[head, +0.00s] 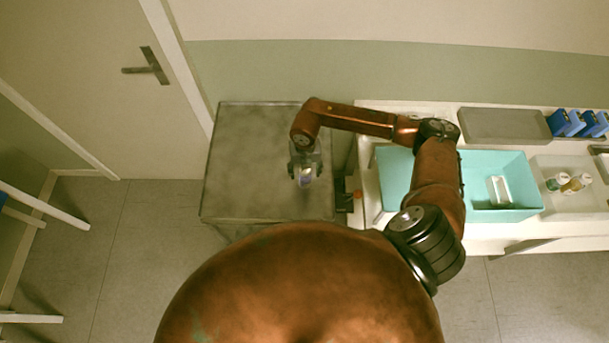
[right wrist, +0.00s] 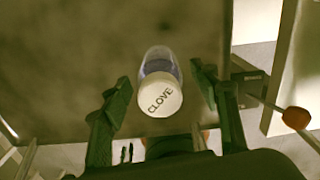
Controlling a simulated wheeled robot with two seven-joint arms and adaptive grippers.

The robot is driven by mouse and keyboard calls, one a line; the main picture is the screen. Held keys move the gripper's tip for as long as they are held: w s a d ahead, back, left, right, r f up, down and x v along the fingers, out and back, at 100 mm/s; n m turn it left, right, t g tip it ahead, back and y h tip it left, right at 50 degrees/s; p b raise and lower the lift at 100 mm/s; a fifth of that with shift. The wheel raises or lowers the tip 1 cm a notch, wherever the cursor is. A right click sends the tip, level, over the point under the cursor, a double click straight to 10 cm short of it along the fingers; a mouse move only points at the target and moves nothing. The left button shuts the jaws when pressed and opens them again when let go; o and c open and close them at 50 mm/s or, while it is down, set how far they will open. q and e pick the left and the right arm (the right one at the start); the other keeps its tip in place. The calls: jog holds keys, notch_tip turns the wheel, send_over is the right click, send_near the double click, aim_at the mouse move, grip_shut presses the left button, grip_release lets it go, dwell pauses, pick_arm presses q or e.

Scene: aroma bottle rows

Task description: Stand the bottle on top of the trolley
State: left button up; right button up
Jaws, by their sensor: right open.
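The bottle (right wrist: 160,90) has a white cap lettered CLOVE and a clear body with a bluish-purple part. In the right wrist view it stands on the trolley top between the spread fingers of my right gripper (right wrist: 165,100), with a gap on both sides. In the head view the bottle (head: 306,178) shows just below my right gripper (head: 305,168), over the right part of the grey trolley (head: 245,165). My right gripper is open around the bottle. My left gripper is not in view.
Right of the trolley is a white counter (head: 365,190) with a turquoise tray (head: 395,165) holding a small white box (head: 499,190). Further right are small bottles (head: 568,183), a grey slab (head: 505,126) and blue holders (head: 572,122). The trolley's left part is clear.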

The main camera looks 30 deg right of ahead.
notch_tip(320, 180, up, 9)
jog(key=shift+r+b, duration=0.1)
jog(key=shift+b, duration=0.25)
dwell(0.4)
